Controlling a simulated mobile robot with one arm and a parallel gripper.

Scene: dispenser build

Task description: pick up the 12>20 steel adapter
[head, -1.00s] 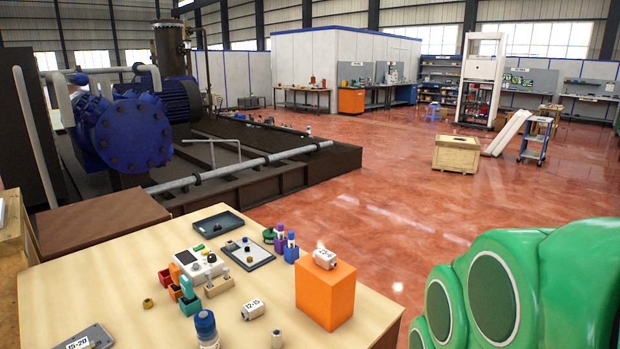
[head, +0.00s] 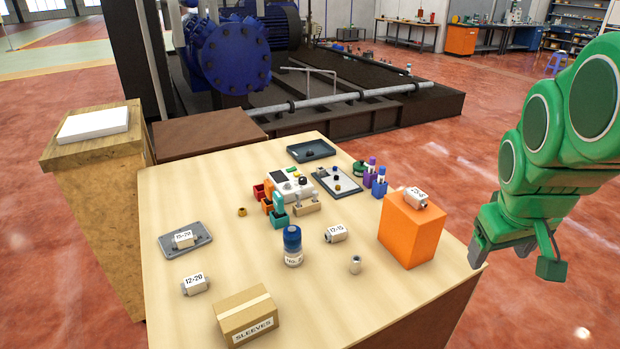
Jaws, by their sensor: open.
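The 12>20 steel adapter (head: 195,284) is a small pale block with a printed "12-20" label. It lies on the wooden table near its left front, between the grey tray and the sleeves box. My gripper (head: 513,262) is open and empty beyond the table's right edge, far to the right of the adapter. Similar labelled adapters stand elsewhere: one marked 12-15 (head: 336,234) in the table's middle, one (head: 184,239) on the grey tray (head: 203,249), and one (head: 416,198) on top of the orange block.
The orange block (head: 411,234) stands tall at the table's right. A cardboard sleeves box (head: 246,316) and a blue-capped bottle (head: 292,246) flank the adapter's right side. A wooden stand (head: 97,175) adjoins the left. Bare tabletop (head: 165,320) surrounds the adapter.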

